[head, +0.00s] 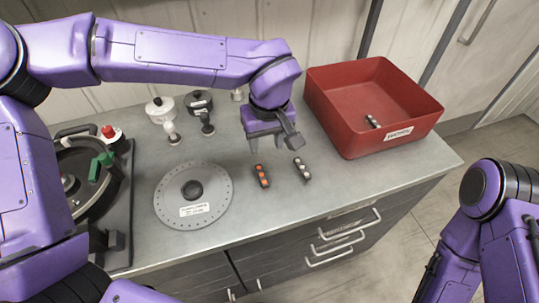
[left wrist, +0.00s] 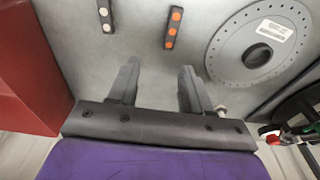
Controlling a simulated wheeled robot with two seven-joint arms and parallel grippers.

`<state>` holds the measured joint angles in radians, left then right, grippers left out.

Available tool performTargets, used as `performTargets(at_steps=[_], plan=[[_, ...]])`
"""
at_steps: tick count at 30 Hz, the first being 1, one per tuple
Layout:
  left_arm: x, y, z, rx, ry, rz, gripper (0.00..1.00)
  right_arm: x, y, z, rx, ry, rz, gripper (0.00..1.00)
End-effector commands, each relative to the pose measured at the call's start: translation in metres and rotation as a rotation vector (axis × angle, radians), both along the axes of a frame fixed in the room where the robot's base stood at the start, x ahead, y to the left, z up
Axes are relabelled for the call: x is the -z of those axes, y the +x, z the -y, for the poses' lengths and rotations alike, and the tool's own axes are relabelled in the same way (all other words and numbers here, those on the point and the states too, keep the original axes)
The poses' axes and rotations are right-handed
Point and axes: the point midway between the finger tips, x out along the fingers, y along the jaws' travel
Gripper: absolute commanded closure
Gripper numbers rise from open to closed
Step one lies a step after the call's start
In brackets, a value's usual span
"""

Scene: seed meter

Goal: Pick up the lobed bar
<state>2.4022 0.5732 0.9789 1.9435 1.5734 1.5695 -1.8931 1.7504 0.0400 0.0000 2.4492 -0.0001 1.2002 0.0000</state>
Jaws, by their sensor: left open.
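Two short dark bars lie on the grey worktop, and which one is the lobed bar I cannot tell for sure. One has orange round spots, in the head view (head: 262,176) and the left wrist view (left wrist: 173,27). The other has pale round spots, in the head view (head: 302,170) and the left wrist view (left wrist: 106,15). My left gripper (head: 273,147) is open and empty, pointing down above the worktop just behind the two bars. Its spread fingers also show in the left wrist view (left wrist: 158,72), apart from both bars. My right gripper is out of view.
A red bin (head: 345,128) at the back right holds another spotted bar (head: 372,121). A perforated grey disc (head: 217,208) lies left of the bars. Several small pots and knobbed pieces stand behind it. A round device (head: 80,180) is at the left. The front right worktop is clear.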

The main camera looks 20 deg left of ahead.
Motion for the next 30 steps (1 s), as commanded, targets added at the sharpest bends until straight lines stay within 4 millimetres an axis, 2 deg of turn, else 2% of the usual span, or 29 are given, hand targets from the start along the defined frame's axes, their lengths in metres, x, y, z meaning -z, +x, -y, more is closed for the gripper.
performTargets(at_steps=[3, 10, 15, 18, 26, 29, 30], plan=[[0.020, -0.004, -0.002, 0.002, 0.001, -0.002, 0.51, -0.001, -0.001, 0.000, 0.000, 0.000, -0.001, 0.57], [0.052, 0.001, -0.004, 0.002, 0.001, -0.003, 0.51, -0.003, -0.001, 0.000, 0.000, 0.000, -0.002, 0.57], [0.083, -0.006, -0.006, 0.001, 0.002, -0.008, 0.51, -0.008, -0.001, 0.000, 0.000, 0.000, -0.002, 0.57], [0.098, -0.003, -0.007, -0.001, 0.002, -0.006, 0.51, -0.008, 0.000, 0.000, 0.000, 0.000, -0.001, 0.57], [0.104, -0.002, -0.008, 0.000, 0.001, -0.004, 0.51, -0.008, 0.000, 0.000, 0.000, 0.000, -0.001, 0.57], [0.103, -0.002, -0.008, 0.000, 0.001, -0.004, 0.80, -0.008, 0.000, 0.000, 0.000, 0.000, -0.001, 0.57], [0.103, -0.002, -0.008, 0.000, 0.001, -0.004, 0.93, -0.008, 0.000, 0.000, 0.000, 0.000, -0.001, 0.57]])
